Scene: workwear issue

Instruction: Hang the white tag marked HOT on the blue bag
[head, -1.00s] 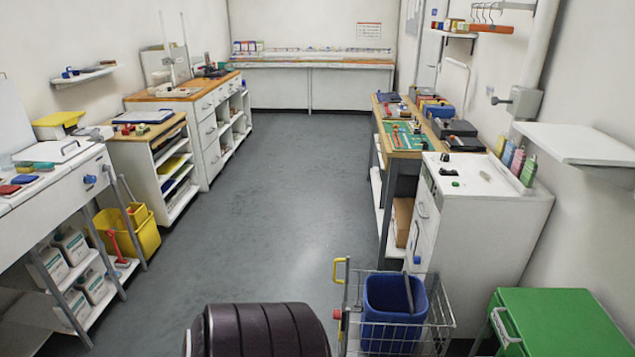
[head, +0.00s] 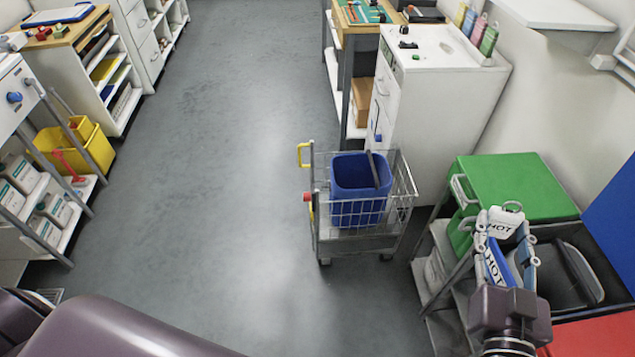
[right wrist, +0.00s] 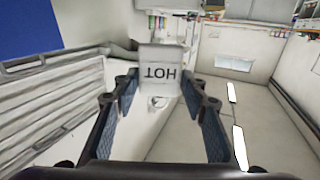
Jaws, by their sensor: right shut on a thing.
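My right gripper (head: 506,240) is at the lower right of the head view, in front of the green-topped unit. It is shut on the white tag (head: 504,222) marked HOT, which has a ring at its top. In the right wrist view the tag (right wrist: 161,72) shows between the fingertips, its lettering upside down. My left gripper is not in view.
A wire trolley (head: 365,243) with a blue bin (head: 347,170) stands left of the green-topped unit (head: 522,182). A black tray (head: 585,275) lies right of my gripper. The white cabinet (head: 440,100) stands behind. The grey floor at centre left is clear.

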